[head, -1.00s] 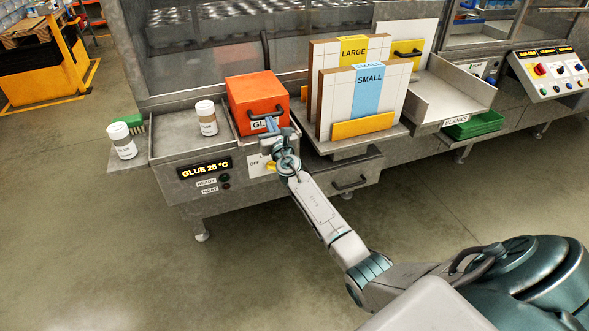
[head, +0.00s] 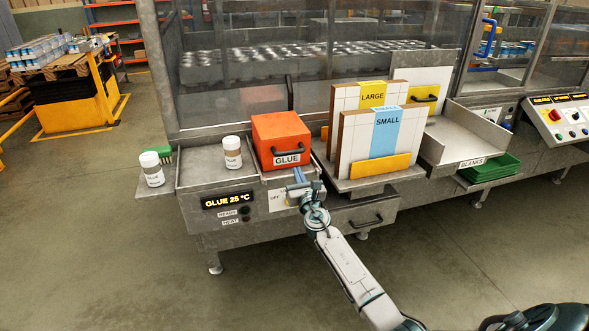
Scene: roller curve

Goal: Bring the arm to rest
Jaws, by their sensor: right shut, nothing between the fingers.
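My right arm (head: 349,275) reaches up from the lower right of the head view. Its gripper (head: 299,177) is shut and empty in front of the glue station, just below the orange GLUE box (head: 280,139). It covers part of the white switch plate (head: 277,201) marked OFF. I cannot tell whether it touches the plate. The glue display (head: 229,199) reads GLUE 28 °C. The READY and HEAT lamps (head: 245,210) beside their labels look dark. My left gripper is not in view.
Two white-lidded jars (head: 232,153) (head: 152,169) stand left of the box. Right of it are the LARGE and SMALL panels (head: 384,139), the BLANKS tray (head: 464,140), green trays (head: 490,169) and a button console (head: 562,118). The floor in front is clear.

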